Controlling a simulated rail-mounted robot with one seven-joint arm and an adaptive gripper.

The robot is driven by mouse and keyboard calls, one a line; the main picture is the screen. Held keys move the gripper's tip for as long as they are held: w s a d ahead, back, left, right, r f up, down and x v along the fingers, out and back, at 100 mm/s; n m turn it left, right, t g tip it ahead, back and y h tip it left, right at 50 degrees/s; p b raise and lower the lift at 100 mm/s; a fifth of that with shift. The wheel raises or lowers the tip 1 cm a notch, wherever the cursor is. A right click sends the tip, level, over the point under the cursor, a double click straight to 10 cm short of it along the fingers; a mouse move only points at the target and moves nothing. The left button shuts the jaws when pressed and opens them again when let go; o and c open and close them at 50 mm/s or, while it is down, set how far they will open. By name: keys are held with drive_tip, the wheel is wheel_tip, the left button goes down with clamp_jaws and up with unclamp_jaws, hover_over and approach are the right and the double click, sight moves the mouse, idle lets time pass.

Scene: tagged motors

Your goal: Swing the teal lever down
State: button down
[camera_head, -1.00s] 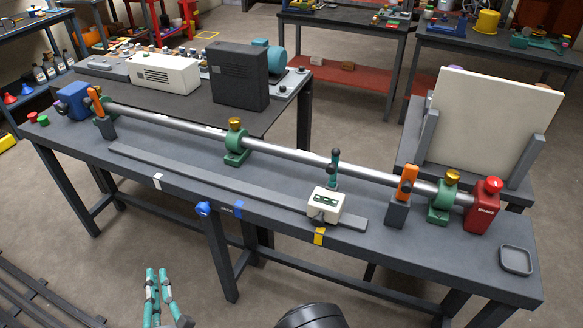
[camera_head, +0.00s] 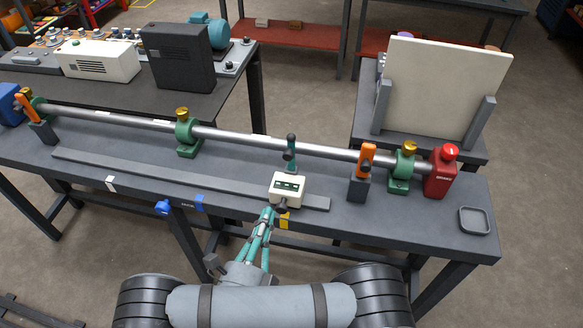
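The teal lever (camera_head: 292,160) stands upright behind the white counter box (camera_head: 287,189), with a dark round knob near its top. It rises in front of the long steel shaft (camera_head: 240,137). Whether its foot joins the box or the rail is hard to tell. My gripper (camera_head: 268,212) has teal fingers that reach up from the bottom of the view to the front left of the white box. The tips appear close together, and contact with the box cannot be told. Nothing shows in the gripper, and the lever is apart from it.
A flat grey rail (camera_head: 150,174) runs along the bench under the box. An orange-topped post (camera_head: 363,175), a green bearing (camera_head: 402,170) and a red end block (camera_head: 440,172) stand to the right. A small grey tray (camera_head: 475,220) lies at the right end.

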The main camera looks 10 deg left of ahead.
drive_tip(key=shift+n, duration=0.6)
drive_tip(key=p, duration=0.4)
approach(290, 154)
drive_tip(key=w, duration=0.1)
drive_tip(key=w+f, duration=0.1)
drive_tip(key=w, duration=0.3)
drive_tip(key=shift+w+a+f, duration=0.25)
drive_tip(key=shift+a+f, duration=0.05)
drive_tip(key=shift+f, duration=0.05)
drive_tip(key=shift+w, duration=0.5)
